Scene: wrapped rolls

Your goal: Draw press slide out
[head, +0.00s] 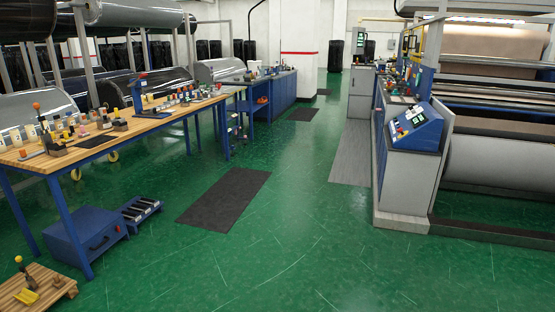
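A wooden-topped workbench (170,118) with blue legs stands at the left. A small blue upright device that looks like a press (138,95) stands toward its back edge, on a dark base. A dark block-like device (53,143) with an orange-knobbed lever sits at the bench's near end. A slide cannot be made out on either device at this distance. Neither of my grippers is in view.
Several small bottles and parts crowd the bench top. A blue box (84,236), a low blue rack (139,212) and a pallet (36,290) are on the floor. A machine with a blue control panel (416,127) stands right. Green floor (300,235) between is open, with dark mats.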

